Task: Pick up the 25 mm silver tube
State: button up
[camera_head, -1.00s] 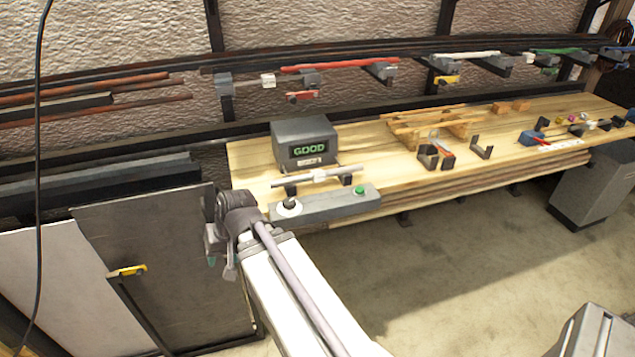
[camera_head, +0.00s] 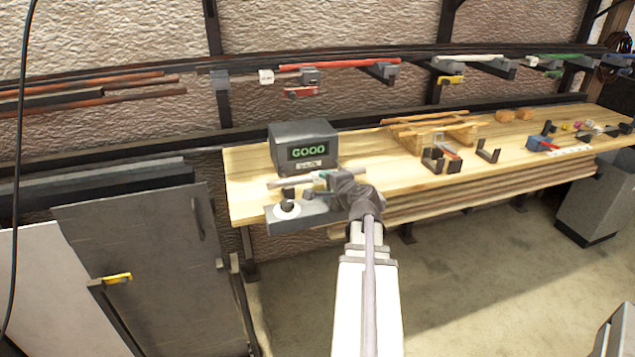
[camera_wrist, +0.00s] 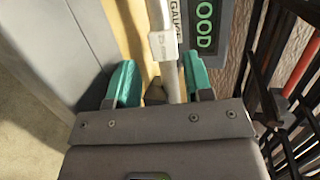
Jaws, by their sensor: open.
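A silver tube (camera_head: 290,182) lies across the supports of the grey gauge on the workbench, in front of the box that reads GOOD. In the wrist view, the tube (camera_wrist: 172,80) runs down between my two teal fingers, and a white tag sits around it. My gripper (camera_head: 322,184) is at the tube's right part in the head view and hides some of it. In the wrist view, my gripper (camera_wrist: 158,80) is open, with a finger on each side of the tube. I cannot tell whether either finger touches it. No size mark is readable.
The GOOD display box (camera_head: 303,145) stands close behind the tube. The grey gauge base (camera_head: 285,221) with a white dial lies just below it. Wooden blocks and dark brackets (camera_head: 440,160) stand farther right on the workbench (camera_head: 245,172). A wall rack (camera_head: 420,52) with coloured rods runs behind.

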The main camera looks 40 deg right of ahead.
aim_at(318, 179)
jog(key=b+x, duration=0.1)
jog(key=x, duration=0.4)
jog(key=shift+w+r, duration=0.1)
jog(key=shift+w, duration=0.15)
jog(key=shift+c, duration=0.3)
jog(key=shift+r, duration=0.1)
jog(key=c, duration=0.7)
